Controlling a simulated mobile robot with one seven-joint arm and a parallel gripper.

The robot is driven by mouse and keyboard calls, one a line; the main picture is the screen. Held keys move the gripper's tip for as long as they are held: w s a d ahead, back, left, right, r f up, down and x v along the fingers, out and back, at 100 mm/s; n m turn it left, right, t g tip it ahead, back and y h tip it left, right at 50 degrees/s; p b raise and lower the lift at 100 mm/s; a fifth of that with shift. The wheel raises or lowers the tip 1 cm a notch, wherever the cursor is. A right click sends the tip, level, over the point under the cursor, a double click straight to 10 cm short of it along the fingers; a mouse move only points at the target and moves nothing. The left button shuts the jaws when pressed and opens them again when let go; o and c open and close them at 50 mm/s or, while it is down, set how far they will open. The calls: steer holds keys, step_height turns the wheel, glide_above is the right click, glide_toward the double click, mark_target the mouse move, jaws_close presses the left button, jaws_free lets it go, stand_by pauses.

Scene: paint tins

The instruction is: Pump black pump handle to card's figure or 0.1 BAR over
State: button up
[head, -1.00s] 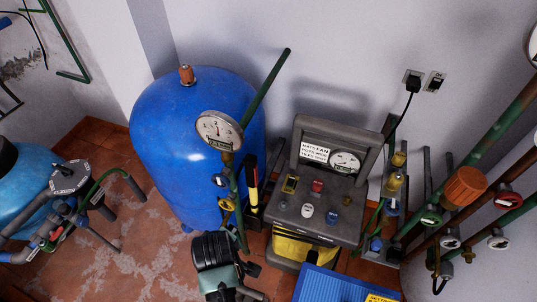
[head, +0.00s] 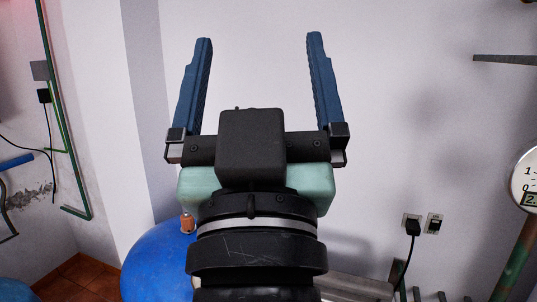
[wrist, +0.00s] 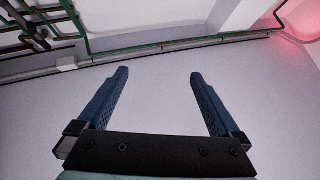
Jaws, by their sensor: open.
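My gripper (head: 260,38) is raised in the middle of the head view, its two blue fingers wide apart with nothing between them. It also shows open and empty in the wrist view (wrist: 158,73), against a plain pale surface. A round white gauge (head: 525,185) is cut off at the right edge of the head view; its needle cannot be read. The blue tank (head: 155,265) shows at the lower left, partly behind my arm. The black pump handle and the card are not seen in either current view.
A wall socket with a black plug (head: 412,226) and a switch (head: 435,224) are at the lower right. A grey bar (head: 505,60) juts in at the upper right. Green pipes (head: 52,120) run along the left wall. The space around my fingers looks clear.

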steer(key=shift+m+t, duration=0.5)
steer(key=shift+t, duration=0.4)
steer(key=s+r, duration=0.1)
steer(key=s, duration=0.1)
steer(key=s+d+r, duration=0.1)
steer(key=s+r, duration=0.1)
steer(key=shift+s+r, duration=0.1)
steer(key=shift+r, duration=0.2)
steer(key=shift+a+f, duration=0.1)
